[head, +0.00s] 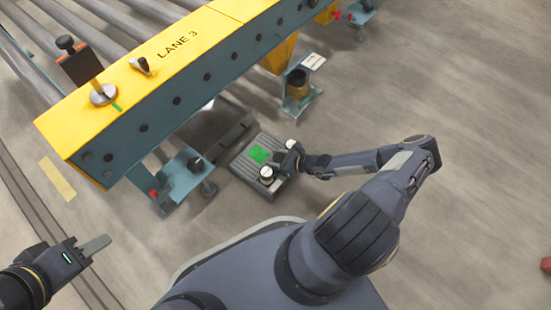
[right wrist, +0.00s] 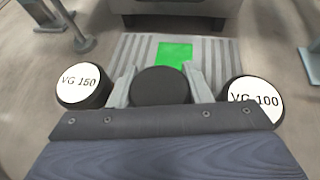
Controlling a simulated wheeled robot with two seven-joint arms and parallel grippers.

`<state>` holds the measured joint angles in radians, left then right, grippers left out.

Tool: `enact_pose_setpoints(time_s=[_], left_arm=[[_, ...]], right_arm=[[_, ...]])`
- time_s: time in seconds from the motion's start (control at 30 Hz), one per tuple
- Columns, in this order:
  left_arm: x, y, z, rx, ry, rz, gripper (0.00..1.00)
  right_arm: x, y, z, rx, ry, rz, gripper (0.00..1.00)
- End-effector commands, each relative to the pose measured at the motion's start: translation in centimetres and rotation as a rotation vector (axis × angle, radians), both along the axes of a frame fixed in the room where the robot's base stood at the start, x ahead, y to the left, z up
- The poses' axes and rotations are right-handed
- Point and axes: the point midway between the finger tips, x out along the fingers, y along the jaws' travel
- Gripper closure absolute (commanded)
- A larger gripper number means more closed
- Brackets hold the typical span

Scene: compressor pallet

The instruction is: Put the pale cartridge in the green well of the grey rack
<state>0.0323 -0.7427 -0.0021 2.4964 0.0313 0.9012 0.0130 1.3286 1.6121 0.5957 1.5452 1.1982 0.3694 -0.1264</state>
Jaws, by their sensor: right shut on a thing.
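The grey ribbed rack (head: 243,166) lies on the floor beside the conveyor, with a flat green square well (head: 259,154) that looks empty. It also shows ahead in the right wrist view (right wrist: 125,53), with the green well (right wrist: 174,54) just beyond my fingers. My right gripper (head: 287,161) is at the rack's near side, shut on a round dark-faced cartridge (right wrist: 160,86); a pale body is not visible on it. Two white-topped cartridges flank it, VG 150 (right wrist: 82,84) and VG 100 (right wrist: 252,97). My left gripper (head: 97,245) is far from the rack; its finger gap is unclear.
The yellow and blue conveyor beam (head: 160,75), marked LANE 3, runs above and left of the rack. Blue supports (head: 182,178) stand on its left, and another foot (head: 298,100) behind it. Open floor lies to the right.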

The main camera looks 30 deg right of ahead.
Motion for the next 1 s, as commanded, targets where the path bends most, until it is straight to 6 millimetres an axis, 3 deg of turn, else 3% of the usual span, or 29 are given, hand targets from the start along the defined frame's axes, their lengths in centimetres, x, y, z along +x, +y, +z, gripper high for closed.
enact_pose_setpoints(time_s=[0.1,0.13,0.2,0.57,1.0], left_arm=[[0.0,0.0,-0.2,0.0,0.0,0.0,0.63],[0.0,0.0,-0.2,0.0,0.0,0.0,0.63],[0.0,0.0,-0.1,0.0,0.0,0.0,0.63],[0.0,0.0,0.3,0.0,0.0,0.0,0.63],[0.0,0.0,3.8,0.0,0.0,0.0,0.63]], right_arm=[[0.0,0.0,-0.4,0.0,0.0,0.0,0.79],[0.0,0.0,-0.4,0.0,0.0,0.0,0.55],[0.0,0.0,-0.3,0.0,0.0,0.0,0.47],[-0.2,-0.2,0.3,-0.001,0.001,-0.001,0.47],[-6.6,-4.5,4.2,-0.002,0.001,-0.002,0.47]])
